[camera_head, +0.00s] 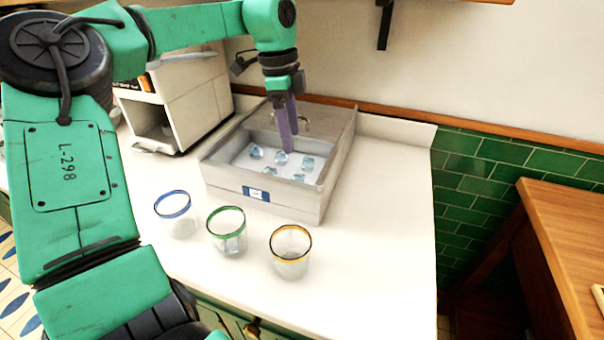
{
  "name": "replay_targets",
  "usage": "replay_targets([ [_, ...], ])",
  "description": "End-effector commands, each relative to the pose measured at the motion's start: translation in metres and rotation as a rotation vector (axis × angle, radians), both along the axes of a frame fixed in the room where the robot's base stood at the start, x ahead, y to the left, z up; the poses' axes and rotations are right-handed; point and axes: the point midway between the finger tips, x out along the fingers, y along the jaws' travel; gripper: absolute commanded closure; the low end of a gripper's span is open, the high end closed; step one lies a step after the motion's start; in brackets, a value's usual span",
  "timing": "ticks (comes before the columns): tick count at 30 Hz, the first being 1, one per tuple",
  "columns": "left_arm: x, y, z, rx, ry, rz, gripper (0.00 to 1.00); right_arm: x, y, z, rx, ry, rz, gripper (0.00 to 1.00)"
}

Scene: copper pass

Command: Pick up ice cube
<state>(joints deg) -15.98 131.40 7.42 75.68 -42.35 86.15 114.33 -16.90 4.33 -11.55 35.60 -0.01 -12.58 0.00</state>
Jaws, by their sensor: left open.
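Several clear bluish ice cubes lie spread on the floor of a grey open bin. One ice cube (281,157) lies just below my left gripper, and another ice cube (256,151) is to its left. More ice cubes (307,164) lie to the right and nearer the front. The bin (222,184) has a small blue label on its front wall. My left gripper (289,143) points down into the bin with its purple fingers. It is open, and I see no cube between the fingers. My right gripper is not in view.
Three glasses stand in front of the bin: blue-rimmed (177,215), green-rimmed (227,232) and gold-rimmed (290,252). A white machine (185,95) stands left of the bin. The white counter (380,230) is clear to the right. A wooden table (570,230) is at the far right.

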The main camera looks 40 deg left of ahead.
Motion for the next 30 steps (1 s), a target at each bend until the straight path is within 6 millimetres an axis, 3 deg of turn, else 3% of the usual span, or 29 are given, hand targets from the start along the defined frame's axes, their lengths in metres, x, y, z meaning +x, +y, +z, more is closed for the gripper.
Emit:
replay_targets([
  [5,0.002,-0.005,-0.043,-0.003,0.005,-0.002,0.25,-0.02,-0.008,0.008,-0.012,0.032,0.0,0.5],
  [11,0.002,-0.009,-0.068,-0.003,0.004,-0.002,0.25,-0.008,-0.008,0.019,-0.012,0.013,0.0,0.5],
  [15,0.002,-0.013,-0.096,-0.002,0.005,-0.001,0.25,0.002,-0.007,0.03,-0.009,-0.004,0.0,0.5],
  [18,0.003,-0.014,-0.108,-0.002,0.001,0.001,0.25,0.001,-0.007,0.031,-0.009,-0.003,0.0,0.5],
  [23,0.004,-0.014,-0.11,0.0,-0.001,0.001,0.25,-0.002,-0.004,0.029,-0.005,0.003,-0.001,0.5],
  [24,0.004,-0.014,-0.11,0.0,0.0,0.001,0.29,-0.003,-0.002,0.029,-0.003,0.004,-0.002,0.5],
  [30,0.004,-0.014,-0.109,0.001,-0.001,0.0,1.0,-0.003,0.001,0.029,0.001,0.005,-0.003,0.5],
])
